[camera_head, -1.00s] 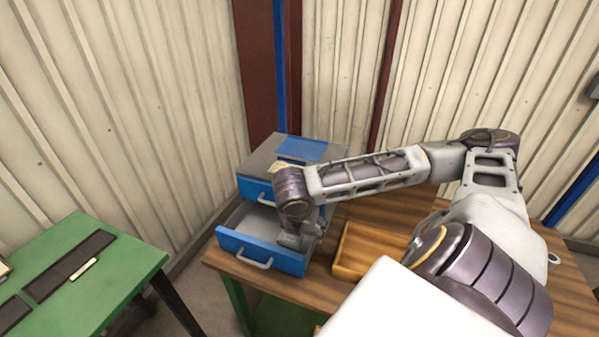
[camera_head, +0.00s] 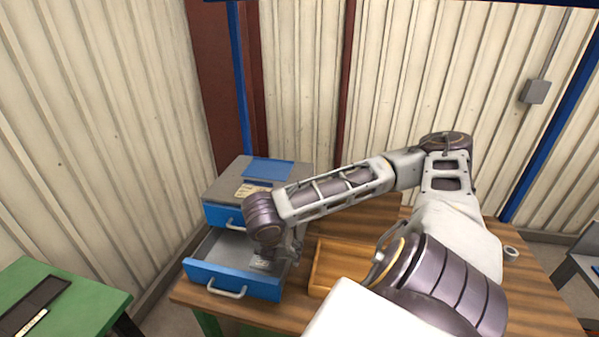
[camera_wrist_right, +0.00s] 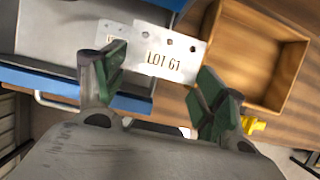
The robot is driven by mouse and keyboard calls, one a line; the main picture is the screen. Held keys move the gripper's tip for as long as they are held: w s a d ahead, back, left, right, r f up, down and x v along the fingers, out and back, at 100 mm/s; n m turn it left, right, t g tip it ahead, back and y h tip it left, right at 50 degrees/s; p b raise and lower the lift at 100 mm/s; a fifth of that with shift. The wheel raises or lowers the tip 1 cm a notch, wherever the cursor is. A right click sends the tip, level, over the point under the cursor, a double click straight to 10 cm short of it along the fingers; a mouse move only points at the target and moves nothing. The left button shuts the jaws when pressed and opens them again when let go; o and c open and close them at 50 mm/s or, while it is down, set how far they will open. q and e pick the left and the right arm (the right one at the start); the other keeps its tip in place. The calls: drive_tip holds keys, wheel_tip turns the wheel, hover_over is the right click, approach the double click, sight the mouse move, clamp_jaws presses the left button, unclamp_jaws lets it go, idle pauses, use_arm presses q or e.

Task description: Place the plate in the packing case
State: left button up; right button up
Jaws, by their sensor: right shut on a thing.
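The plate (camera_wrist_right: 158,55) is a pale metal tag with holes, marked "LOT 61". In the head view the right gripper (camera_head: 285,254) is at the right side of the open blue drawer (camera_head: 232,279); the plate (camera_head: 261,264) shows small and partly hidden there. An open wooden box (camera_head: 318,267), probably the packing case, stands on the table just right of the drawer. It also shows in the wrist view (camera_wrist_right: 290,78), and its visible floor is bare. My left gripper is out of view.
The drawer cabinet (camera_head: 228,180) stands on the wooden table (camera_head: 540,290) with a blue sheet and a paper on top. A green table (camera_head: 85,300) is at lower left. A tape roll (camera_head: 510,253) is at right. A yellow object (camera_wrist_right: 254,125) shows near the box.

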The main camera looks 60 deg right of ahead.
drive_tip(key=shift+r, duration=0.1)
drive_tip(key=w+a+r+n+b, duration=0.1)
drive_tip(key=w+a+r, duration=0.3)
drive_tip(key=w+a, duration=0.2)
drive_tip(key=shift+a+r, duration=0.15)
idle(0.9)
drive_tip(key=shift+w+a, duration=0.1)
drive_tip(key=shift+a, duration=0.15)
